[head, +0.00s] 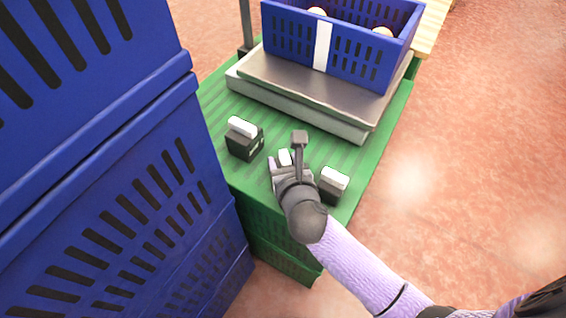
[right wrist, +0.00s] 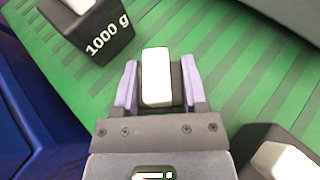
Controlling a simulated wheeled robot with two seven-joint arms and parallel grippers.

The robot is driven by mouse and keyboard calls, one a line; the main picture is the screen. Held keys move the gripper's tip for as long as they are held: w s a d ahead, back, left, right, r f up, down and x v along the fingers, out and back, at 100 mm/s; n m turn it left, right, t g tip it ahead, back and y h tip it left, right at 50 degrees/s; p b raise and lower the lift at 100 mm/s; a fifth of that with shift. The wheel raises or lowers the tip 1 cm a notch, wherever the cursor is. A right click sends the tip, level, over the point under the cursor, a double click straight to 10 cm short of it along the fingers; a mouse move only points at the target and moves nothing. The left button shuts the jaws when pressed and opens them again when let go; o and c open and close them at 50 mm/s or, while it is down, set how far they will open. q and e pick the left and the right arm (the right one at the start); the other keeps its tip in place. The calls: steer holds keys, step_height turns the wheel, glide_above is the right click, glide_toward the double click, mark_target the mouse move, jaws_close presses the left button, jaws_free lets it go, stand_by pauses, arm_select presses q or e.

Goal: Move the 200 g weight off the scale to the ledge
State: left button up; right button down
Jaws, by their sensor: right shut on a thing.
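My right gripper (head: 286,163) is over the green ribbed ledge (head: 222,103), in front of the scale (head: 300,103). In the right wrist view it is shut on a small dark weight with a white top (right wrist: 157,78), one finger on each side. The head view shows only a bit of that weight (head: 285,157). Its label is hidden, and I cannot tell whether it touches the ledge. A weight marked 1000 g (right wrist: 98,30) stands to the left and shows in the head view too (head: 244,146). My left gripper is out of view.
Another dark weight with a white top (head: 332,188) stands close to the right of my gripper. A blue crate (head: 345,55) holding a few round fruits sits on the scale. Tall stacked blue crates (head: 120,190) rise close on the left.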

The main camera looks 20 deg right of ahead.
steer(key=c, duration=0.6)
jaws_free()
steer(key=shift+f, duration=0.15)
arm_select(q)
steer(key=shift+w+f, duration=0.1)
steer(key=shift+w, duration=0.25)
arm_select(e)
steer(key=o, duration=0.5)
steer(key=shift+r, duration=0.3)
steer(key=p+v, duration=0.6)
steer(key=v, duration=0.5)
steer(key=shift+s+a+r, duration=0.1)
steer(key=shift+s+r, duration=0.05)
steer(key=shift+s, duration=0.25)
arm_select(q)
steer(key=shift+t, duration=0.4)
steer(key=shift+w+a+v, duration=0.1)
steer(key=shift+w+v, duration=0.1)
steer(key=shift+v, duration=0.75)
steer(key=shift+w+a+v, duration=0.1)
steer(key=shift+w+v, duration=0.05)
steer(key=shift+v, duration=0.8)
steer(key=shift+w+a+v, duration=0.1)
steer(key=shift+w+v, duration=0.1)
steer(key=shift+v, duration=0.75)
